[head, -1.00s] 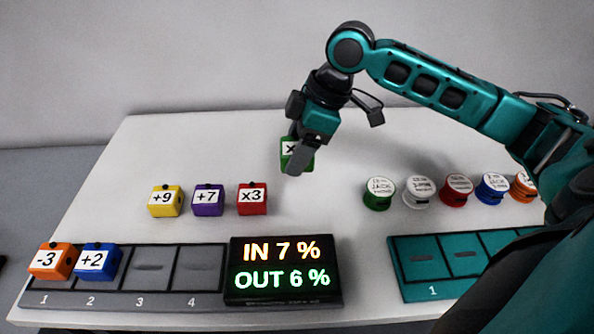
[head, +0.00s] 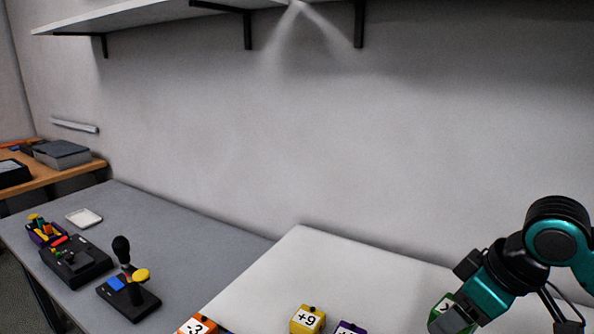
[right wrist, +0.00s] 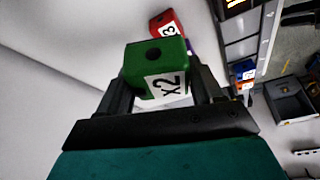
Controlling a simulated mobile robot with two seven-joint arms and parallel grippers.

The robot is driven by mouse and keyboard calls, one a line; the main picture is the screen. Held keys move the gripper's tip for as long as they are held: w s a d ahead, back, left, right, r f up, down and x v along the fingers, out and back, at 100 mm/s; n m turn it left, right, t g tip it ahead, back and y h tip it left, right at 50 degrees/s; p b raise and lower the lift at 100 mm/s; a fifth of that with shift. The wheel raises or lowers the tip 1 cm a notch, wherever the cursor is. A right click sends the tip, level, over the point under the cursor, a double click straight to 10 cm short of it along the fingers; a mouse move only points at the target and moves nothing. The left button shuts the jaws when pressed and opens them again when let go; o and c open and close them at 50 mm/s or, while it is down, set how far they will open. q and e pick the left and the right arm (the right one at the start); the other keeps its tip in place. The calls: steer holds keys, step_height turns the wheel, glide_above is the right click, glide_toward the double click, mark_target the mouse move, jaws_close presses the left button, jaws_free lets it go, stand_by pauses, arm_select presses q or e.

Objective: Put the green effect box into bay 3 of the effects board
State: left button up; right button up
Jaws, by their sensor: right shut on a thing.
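The green effect box (right wrist: 150,56), marked x2, is held between the two fingers of my right gripper (right wrist: 163,88) in the right wrist view. In the head view the right gripper (head: 450,318) is at the lower right, above the white table, with part of the green box (head: 440,308) showing. The effects board (right wrist: 241,50) shows at the upper right of the wrist view, with the blue box (right wrist: 244,70) and an orange box on it. Bay numbers cannot be read. My left gripper is not in view.
The yellow +9 box (head: 307,319), a purple box (head: 350,328) and the orange -3 box (head: 196,326) show at the head view's bottom edge. The red box (right wrist: 167,24) shows beyond the green one. A grey side table (head: 180,225) carries joystick devices (head: 130,290).

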steer(key=a+f+m+t+h, duration=0.1)
steer(key=a+f+m+h, duration=0.1)
steer(key=a+f+m, duration=0.2)
steer(key=shift+s+a+m+h, duration=0.35)
steer(key=shift+a+m+h, duration=0.05)
steer(key=shift+m, duration=1.4)
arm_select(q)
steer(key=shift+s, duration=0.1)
